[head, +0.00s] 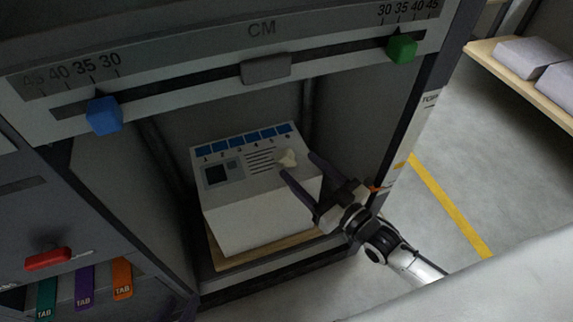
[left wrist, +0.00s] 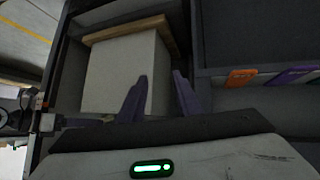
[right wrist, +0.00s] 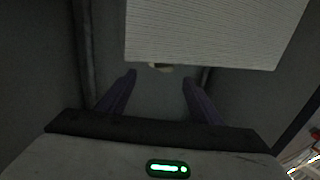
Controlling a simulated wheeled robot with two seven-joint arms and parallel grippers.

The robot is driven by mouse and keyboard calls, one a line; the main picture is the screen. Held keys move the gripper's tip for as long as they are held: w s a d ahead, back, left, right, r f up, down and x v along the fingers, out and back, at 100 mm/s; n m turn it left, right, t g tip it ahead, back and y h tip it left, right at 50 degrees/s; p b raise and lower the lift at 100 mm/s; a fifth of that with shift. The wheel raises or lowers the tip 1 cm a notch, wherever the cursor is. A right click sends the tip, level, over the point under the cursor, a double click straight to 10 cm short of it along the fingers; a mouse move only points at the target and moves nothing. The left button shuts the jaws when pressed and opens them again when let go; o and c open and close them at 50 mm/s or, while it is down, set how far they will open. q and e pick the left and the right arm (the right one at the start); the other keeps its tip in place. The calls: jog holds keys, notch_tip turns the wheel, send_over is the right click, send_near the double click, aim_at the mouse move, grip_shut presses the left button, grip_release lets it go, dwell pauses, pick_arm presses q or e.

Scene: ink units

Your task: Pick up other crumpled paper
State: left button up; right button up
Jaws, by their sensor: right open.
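A small off-white crumpled paper (head: 287,158) lies on the printed top of a white block-like stack (head: 258,222), near its right edge. My right gripper (head: 297,164) is open, with its fingertips around or just short of the paper. In the right wrist view the crumpled paper (right wrist: 160,67) shows as a small pale piece ahead, between the fingertip lines, partly hidden by the stack (right wrist: 215,35). It is not held. My left gripper (left wrist: 160,74) is open and empty in the left wrist view, in front of the stack (left wrist: 125,70).
The stack stands on a wooden board (head: 265,250) inside a dark cabinet bay. A scale bar with a blue slider (head: 104,115) and a green slider (head: 401,48) crosses above. A red handle (head: 48,259) and coloured tabs (head: 84,286) are at lower left. Open floor lies right.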

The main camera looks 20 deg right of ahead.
aim_at(284, 157)
notch_tip(284, 157, down, 2)
jog(key=shift+f, duration=0.1)
jog(key=shift+w+a+b, duration=0.15)
jog(key=shift+w+b, duration=0.15)
jog(key=shift+w, duration=0.1)
jog(key=shift+w+a, duration=0.2)
jog(key=shift+w, duration=0.3)
jog(key=b+x, duration=0.1)
jog(key=x, duration=0.2)
jog(key=shift+w+a, duration=0.1)
jog(key=shift+w, duration=0.25)
jog(key=shift+w+a, duration=0.2)
jog(key=shift+w, duration=0.3)
jog(key=shift+w+a+b, duration=0.1)
jog(key=shift+w+b, duration=0.2)
pick_arm(q)
jog(key=shift+w+d+f, duration=0.5)
jog(key=shift+f, duration=0.05)
pick_arm(e)
jog(key=shift+w, duration=0.1)
